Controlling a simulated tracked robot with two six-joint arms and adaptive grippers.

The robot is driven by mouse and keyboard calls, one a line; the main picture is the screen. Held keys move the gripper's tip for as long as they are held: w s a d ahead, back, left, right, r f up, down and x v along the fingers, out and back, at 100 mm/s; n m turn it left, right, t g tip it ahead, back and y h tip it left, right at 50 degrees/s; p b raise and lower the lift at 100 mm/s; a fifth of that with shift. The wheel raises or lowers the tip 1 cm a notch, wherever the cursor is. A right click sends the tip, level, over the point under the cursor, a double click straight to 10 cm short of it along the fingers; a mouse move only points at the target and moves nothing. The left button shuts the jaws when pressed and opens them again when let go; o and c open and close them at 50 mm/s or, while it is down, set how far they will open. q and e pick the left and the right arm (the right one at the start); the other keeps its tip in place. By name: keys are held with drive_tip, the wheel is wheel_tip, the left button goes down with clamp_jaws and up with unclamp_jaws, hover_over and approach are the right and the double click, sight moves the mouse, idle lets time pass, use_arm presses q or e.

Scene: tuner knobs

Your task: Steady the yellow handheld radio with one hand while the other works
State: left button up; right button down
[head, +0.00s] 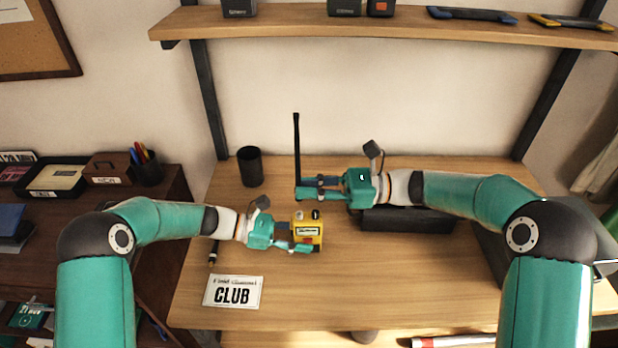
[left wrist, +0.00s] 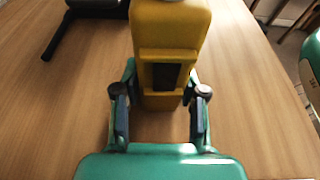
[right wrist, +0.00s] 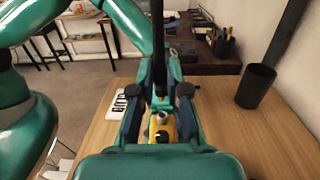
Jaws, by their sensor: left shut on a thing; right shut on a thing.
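The yellow radio (head: 308,232) is above the front-middle of the table, with a dark label and small knobs on top. My left gripper (head: 298,240) is shut on it; the left wrist view shows the fingers on both sides of its yellow body (left wrist: 170,25). My right gripper (head: 303,190) is shut on a long black antenna (head: 297,145), held upright behind the radio in the head view. In the right wrist view the antenna (right wrist: 158,40) stands between the fingers, with the radio's knobs (right wrist: 162,132) below. Whether its lower end touches the radio is unclear.
A dark stick with a light tip (head: 214,252) lies left of the radio, partly under my left arm. A white CLUB card (head: 233,291) lies front left. A black cup (head: 249,166) stands back left. A black box (head: 405,219) sits under my right arm. A shelf (head: 400,28) hangs above.

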sight(311, 217)
drive_tip(key=shift+f, duration=1)
drive_tip(key=shift+f, duration=1.1)
idle(0.9)
drive_tip(key=c, duration=1.1)
unclamp_jaws()
drive_tip(key=shift+d, duration=0.15)
drive_tip(key=d, duration=1.1)
drive_tip(key=shift+w+d+f, duration=0.15)
drive_tip(key=shift+d+f, duration=0.05)
drive_tip(key=shift+d, duration=0.15)
